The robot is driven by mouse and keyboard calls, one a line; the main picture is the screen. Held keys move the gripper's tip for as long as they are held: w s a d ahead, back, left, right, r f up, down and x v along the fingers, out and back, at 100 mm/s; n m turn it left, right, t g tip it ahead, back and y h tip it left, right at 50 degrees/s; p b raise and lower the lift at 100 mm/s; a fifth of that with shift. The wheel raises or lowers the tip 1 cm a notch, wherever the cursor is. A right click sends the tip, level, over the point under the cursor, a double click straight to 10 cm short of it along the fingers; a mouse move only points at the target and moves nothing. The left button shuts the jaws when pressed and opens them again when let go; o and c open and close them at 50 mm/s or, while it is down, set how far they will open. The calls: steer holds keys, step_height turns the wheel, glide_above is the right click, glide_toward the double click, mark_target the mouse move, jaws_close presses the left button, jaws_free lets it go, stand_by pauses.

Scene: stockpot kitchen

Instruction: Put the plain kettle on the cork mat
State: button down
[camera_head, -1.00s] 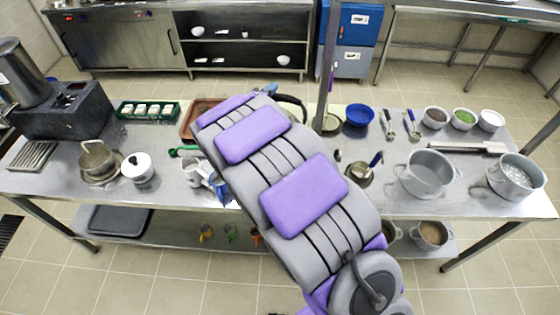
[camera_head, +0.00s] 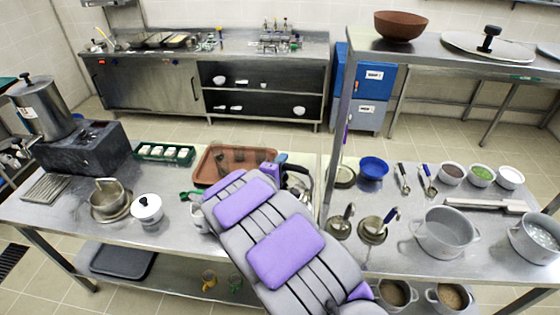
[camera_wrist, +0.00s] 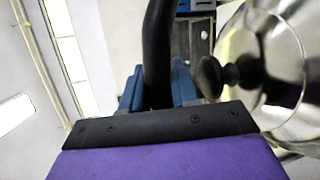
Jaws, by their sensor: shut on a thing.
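The kettle shows in the wrist view as a shiny steel body and lid (camera_wrist: 285,70) with a black knob, at the right. Its black handle rises between the blue jaws of my gripper (camera_wrist: 157,88), which is shut on it. In the head view the kettle (camera_head: 301,180) is small and partly hidden beside the end of my purple and grey arm, over the middle of the steel table. I cannot tell whether its base touches anything. I cannot clearly pick out the cork mat; my arm covers part of the table.
A brown tray (camera_head: 213,163) with cups lies left of the kettle. A post (camera_head: 334,150), a blue bowl (camera_head: 373,168) and ladles stand to its right. Large pots (camera_head: 445,235) are at the front right.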

step_height(320, 180, down, 2)
steer(key=shift+f, duration=0.1)
steer(key=c, duration=0.8)
jaws_free()
steer(key=shift+c, duration=0.2)
steer(key=shift+a, duration=0.1)
steer(key=p+v, duration=0.1)
steer(key=v, duration=1.1)
